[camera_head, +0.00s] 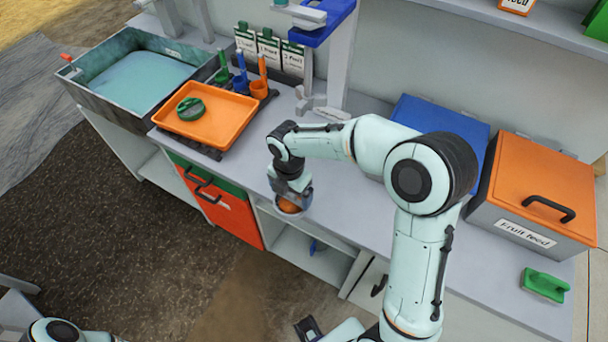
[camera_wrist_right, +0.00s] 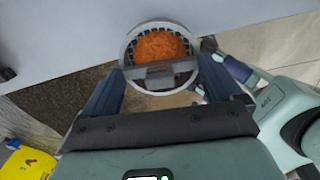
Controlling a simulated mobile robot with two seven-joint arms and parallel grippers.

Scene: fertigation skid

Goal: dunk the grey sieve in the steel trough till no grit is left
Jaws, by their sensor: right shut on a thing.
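My right gripper (camera_head: 290,190) is shut on the grey sieve (camera_wrist_right: 160,80) and holds it near the counter's front edge, in front of the worktop. Orange-brown grit (camera_wrist_right: 160,46) lies in the sieve's round bowl, and it also shows as an orange patch in the head view (camera_head: 289,205). The steel trough (camera_head: 100,104) stands at the far left end of the counter, holding pale blue-green water (camera_head: 142,80). The sieve is well to the right of the trough, apart from it.
An orange tray (camera_head: 225,125) with a green round item (camera_head: 190,109) lies between trough and sieve. Behind it stand small green, blue and orange holders (camera_head: 240,78) and seed packets (camera_head: 268,47). A blue-lidded box (camera_head: 440,125) and an orange-lidded bin (camera_head: 540,185) stand right.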

